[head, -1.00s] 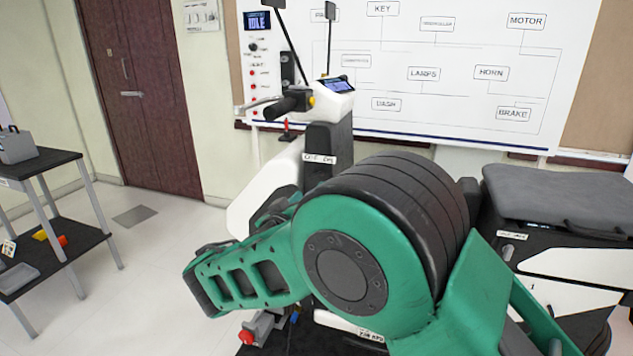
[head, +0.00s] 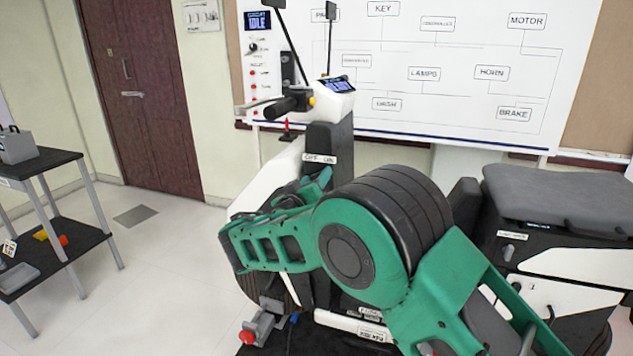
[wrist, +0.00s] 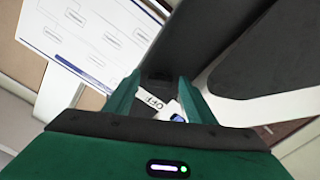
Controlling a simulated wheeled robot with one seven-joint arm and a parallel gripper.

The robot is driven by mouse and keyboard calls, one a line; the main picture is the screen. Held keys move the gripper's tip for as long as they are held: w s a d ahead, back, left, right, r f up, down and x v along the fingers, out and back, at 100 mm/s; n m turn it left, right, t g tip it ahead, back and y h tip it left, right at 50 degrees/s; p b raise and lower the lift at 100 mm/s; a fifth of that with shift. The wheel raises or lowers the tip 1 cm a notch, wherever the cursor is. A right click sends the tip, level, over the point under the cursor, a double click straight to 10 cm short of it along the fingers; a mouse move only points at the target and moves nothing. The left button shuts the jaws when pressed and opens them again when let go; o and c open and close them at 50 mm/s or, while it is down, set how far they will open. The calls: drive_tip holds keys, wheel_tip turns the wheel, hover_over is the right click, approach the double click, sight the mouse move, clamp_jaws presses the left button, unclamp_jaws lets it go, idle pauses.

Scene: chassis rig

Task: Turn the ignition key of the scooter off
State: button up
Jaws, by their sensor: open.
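The scooter (head: 330,136) stands with its black column, white panels and handlebar in the middle of the head view. A white OFF/ON label (head: 320,159) is on the column; its OFF part also shows upside down in the wrist view (wrist: 152,102). A small blue and white piece (wrist: 178,118) beside it may be the ignition key, but it is partly hidden and I cannot tell its angle. My gripper (wrist: 163,95) is open, its green fingers on either side of the label and this piece. I cannot tell whether they touch. In the head view my arm hides most of this area.
A whiteboard (head: 440,75) with a circuit diagram hangs behind the scooter. The grey seat (head: 560,192) is at the right. A dark shelf cart (head: 50,160) stands at the left. The floor (head: 150,270) between cart and scooter is clear.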

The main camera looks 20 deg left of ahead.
drive_tip(key=c, duration=1)
drive_tip(key=shift+c, duration=0.2)
drive_tip(key=shift+n, duration=0.3)
drive_tip(key=n, duration=0.5)
drive_tip(key=shift+a, duration=0.1)
drive_tip(key=n, duration=0.6)
drive_tip(key=shift+f, duration=0.15)
drive_tip(key=shift+n, duration=0.3)
